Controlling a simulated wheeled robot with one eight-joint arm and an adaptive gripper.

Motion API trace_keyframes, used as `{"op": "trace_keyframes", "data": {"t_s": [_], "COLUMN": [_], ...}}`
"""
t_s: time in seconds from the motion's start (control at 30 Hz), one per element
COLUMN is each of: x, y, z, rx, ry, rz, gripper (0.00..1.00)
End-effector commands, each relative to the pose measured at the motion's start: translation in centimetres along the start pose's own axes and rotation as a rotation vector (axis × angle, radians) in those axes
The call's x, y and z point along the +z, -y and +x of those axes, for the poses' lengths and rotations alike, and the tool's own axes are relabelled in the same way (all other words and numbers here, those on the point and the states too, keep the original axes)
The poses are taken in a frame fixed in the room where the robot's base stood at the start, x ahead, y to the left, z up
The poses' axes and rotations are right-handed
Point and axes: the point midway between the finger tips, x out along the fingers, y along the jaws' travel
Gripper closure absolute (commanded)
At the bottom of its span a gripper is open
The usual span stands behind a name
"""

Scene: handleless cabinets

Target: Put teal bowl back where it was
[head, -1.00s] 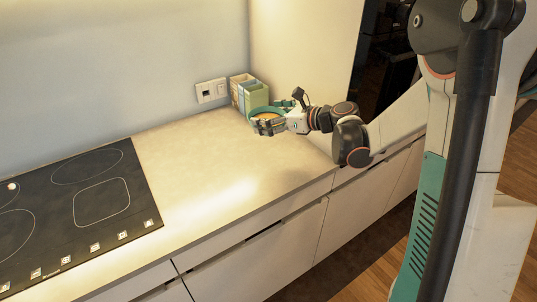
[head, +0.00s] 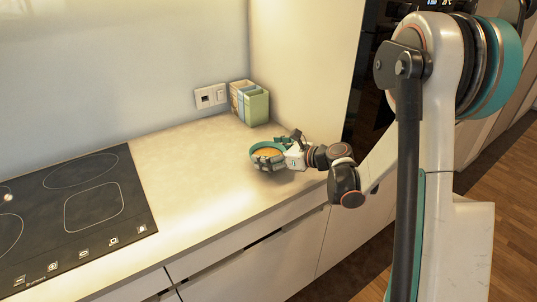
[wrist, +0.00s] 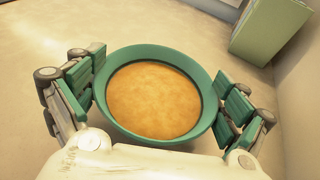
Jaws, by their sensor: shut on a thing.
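The teal bowl (head: 257,148) has a teal rim and an orange-brown inside. It is upright over the right end of the counter, in front of the boxes. My gripper (head: 268,158) is shut on the bowl, with a finger on either side. In the wrist view, the teal bowl (wrist: 155,52) fills the middle, between the two padded fingers of my gripper (wrist: 160,98). I cannot tell for sure whether its base touches the counter.
Upright boxes (head: 256,108), green, blue and tan, stand in the back corner by the wall socket (head: 210,96). A black cooktop (head: 75,215) lies at the left. The counter (head: 195,165) between is clear. A tall pale panel (head: 300,70) closes the right side.

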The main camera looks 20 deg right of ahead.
Motion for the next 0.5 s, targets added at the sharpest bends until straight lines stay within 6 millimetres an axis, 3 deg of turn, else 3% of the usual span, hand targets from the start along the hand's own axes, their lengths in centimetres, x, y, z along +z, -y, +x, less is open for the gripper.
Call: {"op": "trace_keyframes", "data": {"t_s": [0.23, 0.27, 0.5], "x": [-0.33, -0.24, -0.18], "y": [0.00, 0.00, 0.01], "z": [0.11, 0.08, 0.06], "rx": [0.000, 0.000, 0.000], "ry": [0.000, 0.000, 0.000], "rz": [0.000, 0.000, 0.000], "gripper": [0.36, 0.00, 0.00]}}
